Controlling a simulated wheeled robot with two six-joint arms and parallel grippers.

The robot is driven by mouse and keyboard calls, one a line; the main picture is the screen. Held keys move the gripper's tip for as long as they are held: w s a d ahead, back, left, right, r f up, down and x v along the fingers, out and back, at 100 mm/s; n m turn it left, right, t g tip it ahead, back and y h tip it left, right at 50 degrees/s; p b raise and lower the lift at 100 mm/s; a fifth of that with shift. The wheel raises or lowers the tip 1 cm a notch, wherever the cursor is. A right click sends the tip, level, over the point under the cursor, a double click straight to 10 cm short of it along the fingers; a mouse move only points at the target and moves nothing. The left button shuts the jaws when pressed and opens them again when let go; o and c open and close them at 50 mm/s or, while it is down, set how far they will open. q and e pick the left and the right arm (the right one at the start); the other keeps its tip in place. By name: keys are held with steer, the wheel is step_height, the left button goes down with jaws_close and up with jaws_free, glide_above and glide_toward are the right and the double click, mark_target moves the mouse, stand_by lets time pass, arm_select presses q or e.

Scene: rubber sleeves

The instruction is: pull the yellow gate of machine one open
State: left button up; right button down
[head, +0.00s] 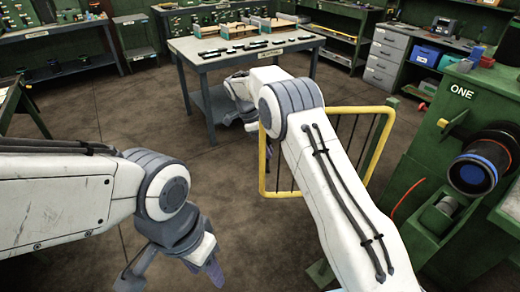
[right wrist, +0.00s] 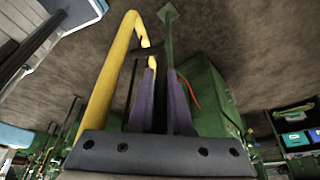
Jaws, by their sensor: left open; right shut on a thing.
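Machine one (head: 462,95), a green housing marked ONE with a round black and blue port (head: 475,168), stands at the right in the head view. The yellow gate (head: 263,165) is a yellow tube frame with dark bars, left of the machine and partly hidden by my right arm. Its yellow tube shows large in the right wrist view (right wrist: 104,85). My left gripper (head: 172,277) is open and empty at the lower left, apart from the gate.
A grey table (head: 205,60) with trays and small dark parts stands behind the gate. Drawers (head: 385,55) and a bench with blue bins (head: 425,56) are at the back right. Bare brown floor (head: 110,115) lies at the left and middle.

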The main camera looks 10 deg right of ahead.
arm_select(q)
steer(key=shift+w+d, duration=0.15)
steer(key=shift+d, duration=0.25)
arm_select(e)
steer(key=shift+d, duration=0.35)
steer(key=shift+a, duration=0.1)
steer(key=c, duration=0.8)
jaws_free()
steer(key=shift+w+a, duration=0.1)
steer(key=shift+a, duration=0.05)
steer(key=shift+c, duration=0.2)
steer(key=shift+a, duration=0.1)
